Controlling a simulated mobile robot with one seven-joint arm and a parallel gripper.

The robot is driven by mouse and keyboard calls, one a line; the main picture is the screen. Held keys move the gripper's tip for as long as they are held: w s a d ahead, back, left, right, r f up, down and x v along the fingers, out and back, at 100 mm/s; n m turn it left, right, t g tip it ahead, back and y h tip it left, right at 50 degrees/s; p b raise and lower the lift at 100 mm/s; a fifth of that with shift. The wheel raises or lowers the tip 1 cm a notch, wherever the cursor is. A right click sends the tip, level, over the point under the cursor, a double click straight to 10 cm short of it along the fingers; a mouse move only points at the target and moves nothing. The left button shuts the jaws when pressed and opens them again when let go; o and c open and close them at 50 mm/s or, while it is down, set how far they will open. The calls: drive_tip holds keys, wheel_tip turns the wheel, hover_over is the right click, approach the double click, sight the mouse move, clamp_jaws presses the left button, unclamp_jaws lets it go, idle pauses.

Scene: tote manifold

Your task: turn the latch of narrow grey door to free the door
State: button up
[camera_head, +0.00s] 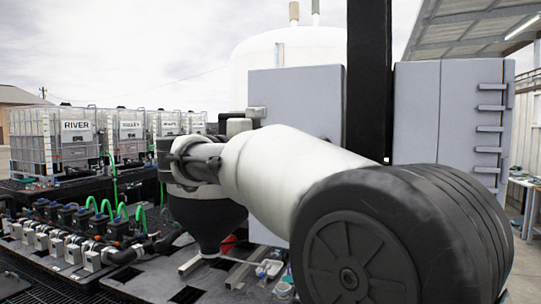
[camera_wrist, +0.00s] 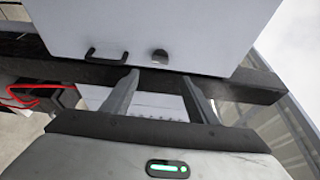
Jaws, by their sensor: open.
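A pale grey door panel (camera_wrist: 200,30) fills the upper middle of the wrist view. Near its lower edge are a black bar handle (camera_wrist: 107,52) and a small dark rounded fitting (camera_wrist: 160,56), which looks like the latch. I cannot tell which way the latch is turned. My gripper (camera_wrist: 160,77) is open and empty. Its two fingers point toward the door's lower edge, one on each side of the latch in the picture; contact is not clear. In the head view, a grey cabinet (camera_head: 300,95) stands behind my arm, which hides its lower part.
A dark beam (camera_wrist: 255,90) runs below the panel in the wrist view. Another grey cabinet (camera_head: 450,110) with several side brackets stands at the right in the head view. White totes (camera_head: 75,140) and a manifold with green hoses (camera_head: 100,215) are at the left.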

drive_tip(key=v, duration=0.5)
wheel_tip(320, 180, up, 9)
drive_tip(key=w+n+t+y, duration=0.2)
drive_tip(key=n+t+y, duration=0.2)
drive_tip(key=n+t, duration=0.25)
drive_tip(key=s+a+f+n+g+y+p, duration=0.1)
drive_tip(key=s+f+n+y, duration=0.2)
drive_tip(key=f+n+y, duration=0.35)
drive_tip(key=s+f+n+g+y+p, duration=0.1)
drive_tip(key=s+f+n+g+y, duration=0.2)
drive_tip(key=n+y, duration=0.55)
drive_tip(key=s+d+f+n+g+h, duration=0.2)
drive_tip(key=s+d+f+g, duration=0.3)
drive_tip(key=s+f, duration=0.7)
drive_tip(key=s+d+f+n+g+h, duration=0.3)
drive_tip(key=s+d+f, duration=0.6)
drive_tip(key=s+f, duration=0.4)
wheel_tip(320, 180, down, 3)
drive_tip(key=shift+d+f+n+g+h+p, duration=0.1)
drive_tip(key=shift+d+n+g+h+p, duration=0.25)
drive_tip(key=shift+g+h, duration=0.4)
drive_tip(key=shift+a, duration=0.15)
